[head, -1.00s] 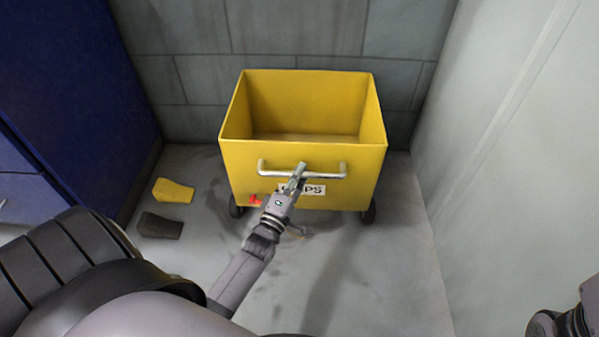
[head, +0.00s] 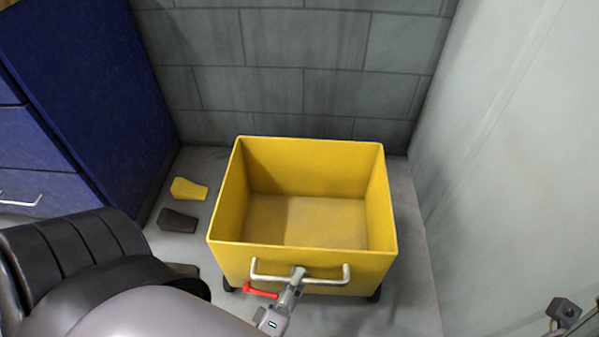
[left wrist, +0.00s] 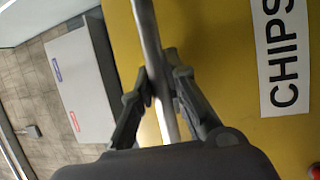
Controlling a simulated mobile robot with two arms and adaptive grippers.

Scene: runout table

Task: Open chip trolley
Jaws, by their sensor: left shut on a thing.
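The yellow chip trolley (head: 375,264) is an open-topped box on dark wheels, empty inside, standing on the grey floor. A metal bar handle (head: 325,281) runs across its front. My left gripper (head: 297,276) is shut on the handle a little left of its middle. In the left wrist view the handle (left wrist: 149,40) passes between the fingers (left wrist: 160,88), beside the CHIPS label (left wrist: 282,55). A red lever (head: 260,291) sits low on the trolley's front left. Only a part of my right arm shows at the bottom right of the head view.
Left of the trolley, a yellow wedge (head: 189,189) and a dark wedge (head: 178,220) lie on the floor beside a blue cabinet (head: 100,90). A grey block wall (head: 300,85) stands behind. A pale panel (head: 500,170) closes the right side.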

